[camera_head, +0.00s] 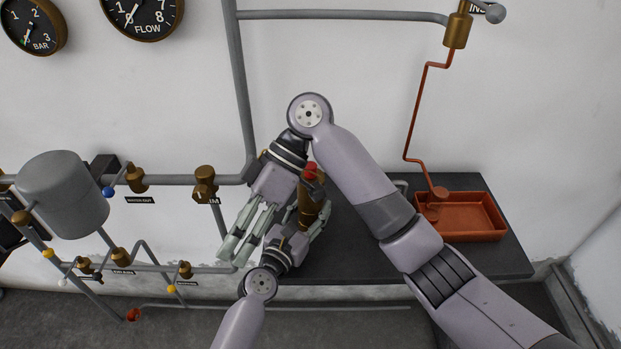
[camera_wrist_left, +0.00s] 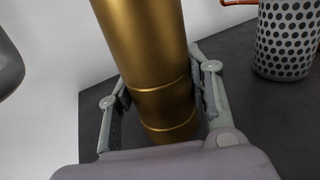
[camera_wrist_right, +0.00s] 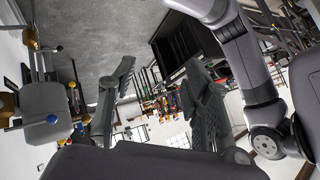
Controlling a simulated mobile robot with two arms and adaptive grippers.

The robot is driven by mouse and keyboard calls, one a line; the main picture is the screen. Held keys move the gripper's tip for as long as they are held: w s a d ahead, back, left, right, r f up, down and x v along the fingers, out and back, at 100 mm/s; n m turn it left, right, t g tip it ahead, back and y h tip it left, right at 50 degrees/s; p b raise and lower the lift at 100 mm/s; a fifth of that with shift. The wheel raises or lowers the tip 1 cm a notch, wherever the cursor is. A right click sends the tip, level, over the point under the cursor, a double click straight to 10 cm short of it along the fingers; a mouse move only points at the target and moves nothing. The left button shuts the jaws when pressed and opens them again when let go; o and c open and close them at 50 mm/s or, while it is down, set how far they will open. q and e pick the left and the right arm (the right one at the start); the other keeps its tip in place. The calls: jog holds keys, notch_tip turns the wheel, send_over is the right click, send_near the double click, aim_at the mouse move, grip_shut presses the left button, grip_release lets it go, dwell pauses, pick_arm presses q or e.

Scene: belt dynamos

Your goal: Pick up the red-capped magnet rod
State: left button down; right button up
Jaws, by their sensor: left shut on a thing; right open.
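A brass cylinder (camera_head: 308,208) with a red cap (camera_head: 311,169) stands upright on the dark bench and looks like the red-capped magnet rod. My left gripper (camera_head: 314,226) is shut around its lower body. In the left wrist view the brass cylinder (camera_wrist_left: 150,60) fills the space between the fingers (camera_wrist_left: 158,85); its red cap is out of that view. My right gripper (camera_head: 236,246) is open and empty, just left of the cylinder, with its fingers pointing down and left. In the right wrist view its fingers (camera_wrist_right: 158,75) are apart with nothing between them.
A copper tray (camera_head: 490,216) sits on the bench (camera_head: 350,262) at the right. A perforated cylinder (camera_wrist_left: 287,40) stands close by in the left wrist view. Pipes, valves and a grey tank (camera_head: 62,195) line the wall at left. My right forearm crosses over the bench.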

jog(key=w+d+r+n+t+h, duration=0.1)
jog(key=w+d+r+t+h, duration=0.25)
jog(key=w, duration=0.55)
notch_tip(320, 180, up, 8)
jog(key=f+t+h, duration=0.1)
jog(key=t+h, duration=0.2)
jog(key=h, duration=0.1)
send_over(311, 165)
jog(key=shift+y, duration=0.25)
notch_tip(311, 165, down, 11)
jog(key=shift+r, duration=0.1)
grip_shut()
